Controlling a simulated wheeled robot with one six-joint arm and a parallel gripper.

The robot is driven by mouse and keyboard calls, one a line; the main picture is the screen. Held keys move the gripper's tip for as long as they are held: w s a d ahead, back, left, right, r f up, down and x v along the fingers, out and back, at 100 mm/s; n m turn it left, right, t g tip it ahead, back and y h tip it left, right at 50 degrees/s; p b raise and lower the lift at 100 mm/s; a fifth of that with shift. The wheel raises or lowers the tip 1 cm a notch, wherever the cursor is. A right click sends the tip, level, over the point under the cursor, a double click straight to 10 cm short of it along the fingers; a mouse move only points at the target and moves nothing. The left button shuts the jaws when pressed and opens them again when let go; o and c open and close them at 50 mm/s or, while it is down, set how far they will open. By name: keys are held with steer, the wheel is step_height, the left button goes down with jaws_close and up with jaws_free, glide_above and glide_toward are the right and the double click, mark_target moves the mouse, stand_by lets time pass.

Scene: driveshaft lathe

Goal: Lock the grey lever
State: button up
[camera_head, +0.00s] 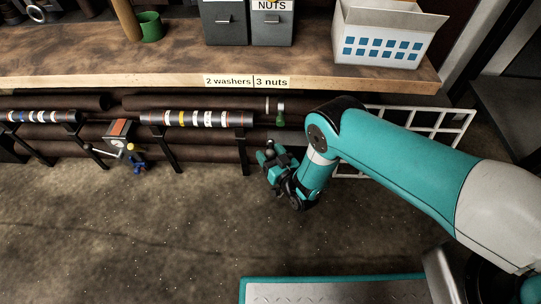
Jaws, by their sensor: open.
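A grey lever (104,151) with a rounded end sticks out to the left below a small box with an orange-red top (118,129), on the rack under the bench. It is small in view, and I cannot tell whether it is locked. My gripper (267,154) is open, well to the right of this lever, low in front of the rack and pointing left. I see nothing clearly held between its fingers, which are small and partly overlap in view.
A blue-and-yellow handle (136,158) hangs beside the lever. A banded shaft (195,118) lies on dark supports between lever and gripper. The wooden bench (150,72) overhangs behind, with a white crate (384,38). The floor (130,230) in front is clear.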

steer(key=shift+w+a, duration=0.1)
steer(key=shift+c, duration=0.4)
jaws_close()
steer(key=shift+r, duration=0.1)
